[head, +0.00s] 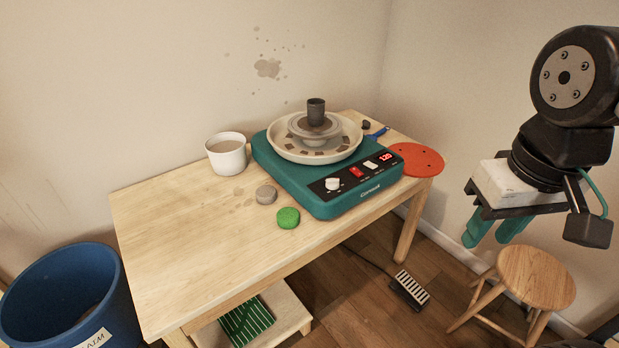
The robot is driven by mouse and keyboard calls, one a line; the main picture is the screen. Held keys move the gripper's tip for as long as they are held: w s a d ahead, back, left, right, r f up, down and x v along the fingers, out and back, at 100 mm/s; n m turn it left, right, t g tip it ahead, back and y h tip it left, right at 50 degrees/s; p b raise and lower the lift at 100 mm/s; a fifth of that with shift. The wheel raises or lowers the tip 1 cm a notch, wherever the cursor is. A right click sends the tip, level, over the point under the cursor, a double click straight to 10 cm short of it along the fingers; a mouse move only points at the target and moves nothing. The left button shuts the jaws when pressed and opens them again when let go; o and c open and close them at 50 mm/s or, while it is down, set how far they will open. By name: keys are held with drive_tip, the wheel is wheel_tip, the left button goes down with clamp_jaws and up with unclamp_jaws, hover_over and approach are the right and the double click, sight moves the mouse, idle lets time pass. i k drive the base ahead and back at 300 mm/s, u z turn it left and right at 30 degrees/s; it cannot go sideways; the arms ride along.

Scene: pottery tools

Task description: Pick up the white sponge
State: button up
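Two small round sponge-like pieces lie on the wooden table in front of the pottery wheel. One is pale grey-beige (266,195), the closest to a white sponge that I see. The other is a bright green piece (288,217), just right of and nearer than the pale one; a narrow gap seems to part them. My gripper (494,238) hangs at the right, high and well away from the table, above the stool side. Its two teal fingers are apart with nothing visible between them.
The teal pottery wheel (318,205) with a dark pot (316,112) stands right of the pieces. A white cup (226,154) stands behind left. A red disc (417,160) is at the right end. A blue bin (65,300) and stool (537,277) flank the table. The table's left half is clear.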

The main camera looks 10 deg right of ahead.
sight(264, 195)
drive_tip(key=z, duration=0.15)
drive_tip(key=i, duration=1.25)
drive_tip(key=u, duration=0.65)
